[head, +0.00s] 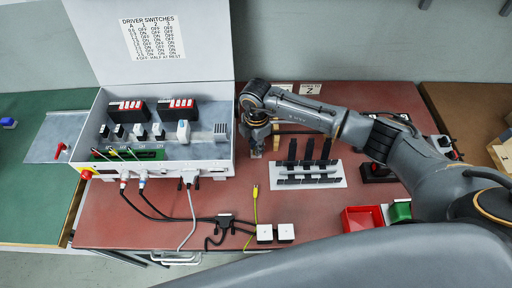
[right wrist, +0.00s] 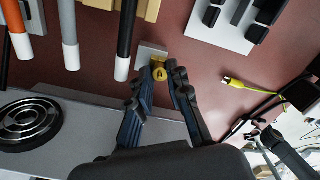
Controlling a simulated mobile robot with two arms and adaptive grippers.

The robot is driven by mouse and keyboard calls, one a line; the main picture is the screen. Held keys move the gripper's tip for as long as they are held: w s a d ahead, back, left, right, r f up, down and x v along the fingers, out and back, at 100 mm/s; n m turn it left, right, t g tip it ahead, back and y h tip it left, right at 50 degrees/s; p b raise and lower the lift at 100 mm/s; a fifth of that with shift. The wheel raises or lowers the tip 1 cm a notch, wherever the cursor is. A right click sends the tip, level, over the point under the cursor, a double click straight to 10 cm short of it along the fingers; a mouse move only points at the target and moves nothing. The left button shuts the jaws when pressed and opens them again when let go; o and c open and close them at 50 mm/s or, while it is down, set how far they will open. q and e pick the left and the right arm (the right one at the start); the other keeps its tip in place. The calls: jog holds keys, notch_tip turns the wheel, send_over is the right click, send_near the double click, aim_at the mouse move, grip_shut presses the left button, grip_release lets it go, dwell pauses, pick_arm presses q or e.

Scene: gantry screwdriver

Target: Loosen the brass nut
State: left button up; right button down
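The brass nut (right wrist: 159,74) shows in the right wrist view as a small yellow part in front of a pale grey square plate, partly covered by a finger. My right gripper (right wrist: 167,70) has its dark fingertips at the nut, close together. Whether they press on it I cannot tell. In the head view my right gripper (head: 258,150) points down beside the right wall of the grey driver box (head: 222,172), and the nut is hidden there. My left gripper is not in view.
A white rack (head: 330,180) with black pieces stands right of the gripper. White-tipped rods (right wrist: 70,55) hang close in the wrist view.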

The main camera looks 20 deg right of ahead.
jog(key=n+b, duration=0.2)
jog(key=n, duration=0.2)
jog(key=shift+f, duration=0.15)
jog(key=n+b, duration=0.1)
jog(key=n, duration=0.2)
jog(key=shift+n, duration=0.3)
jog(key=n+b, duration=0.2)
jog(key=n, duration=0.1)
jog(key=n+b, duration=0.1)
jog(key=n, duration=0.2)
jog(key=shift+n+b, duration=0.5)
jog(key=shift+n, duration=0.4)
jog(key=n+b, duration=0.3)
jog(key=n, duration=0.2)
jog(key=shift+w, duration=0.1)
jog(key=shift+n+b, duration=0.65)
jog(key=shift+n, duration=0.55)
jog(key=c, duration=1.5)
grip_release()
